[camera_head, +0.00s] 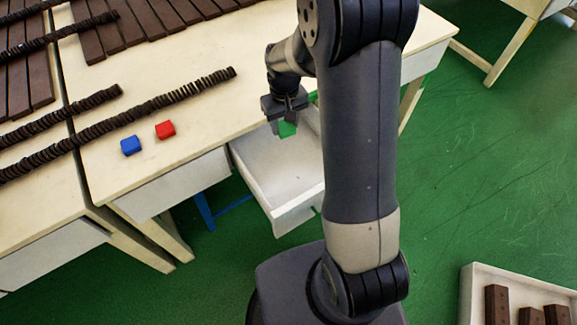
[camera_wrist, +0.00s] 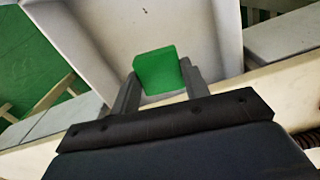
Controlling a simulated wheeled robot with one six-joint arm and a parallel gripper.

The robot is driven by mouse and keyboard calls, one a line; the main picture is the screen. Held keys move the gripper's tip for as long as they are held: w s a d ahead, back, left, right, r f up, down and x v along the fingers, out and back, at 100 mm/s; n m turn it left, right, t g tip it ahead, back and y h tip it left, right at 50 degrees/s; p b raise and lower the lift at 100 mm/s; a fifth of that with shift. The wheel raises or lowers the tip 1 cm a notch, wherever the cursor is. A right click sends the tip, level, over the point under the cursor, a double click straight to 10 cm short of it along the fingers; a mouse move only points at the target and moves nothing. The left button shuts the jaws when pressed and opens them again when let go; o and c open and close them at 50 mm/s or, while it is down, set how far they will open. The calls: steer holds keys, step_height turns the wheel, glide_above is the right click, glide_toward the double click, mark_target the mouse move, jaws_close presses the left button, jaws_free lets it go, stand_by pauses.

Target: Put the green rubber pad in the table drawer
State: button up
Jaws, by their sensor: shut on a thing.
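The green rubber pad (camera_head: 287,129) is between the fingers of my gripper (camera_head: 284,115), which is shut on it. In the head view the pad hangs over the open table drawer (camera_head: 268,170), near its back part. In the wrist view the pad (camera_wrist: 158,70) shows between my two fingers (camera_wrist: 157,88), with the pale drawer floor (camera_wrist: 110,35) beyond it. The drawer is pulled out from the table and looks empty. I cannot tell how high the pad is above the drawer floor. My arm hides the drawer's right side.
A blue block (camera_head: 130,145) and a red block (camera_head: 166,129) lie on the table (camera_head: 190,130), left of the drawer. Rows of dark brown pieces (camera_head: 150,108) lie farther back. A white tray (camera_head: 468,290) with brown bars stands at the lower right.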

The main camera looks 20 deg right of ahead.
steer(key=n+b, duration=0.1)
steer(key=b, duration=0.8)
glide_toward(282, 168)
step_height(282, 168, down, 6)
steer(key=shift+f+b, duration=0.2)
steer(key=shift+b, duration=0.65)
steer(key=shift+f, duration=0.2)
steer(key=o, duration=1)
steer(key=shift+r, duration=0.15)
step_height(282, 168, up, 12)
steer(key=shift+r+p, duration=0.1)
steer(key=shift+p, duration=0.95)
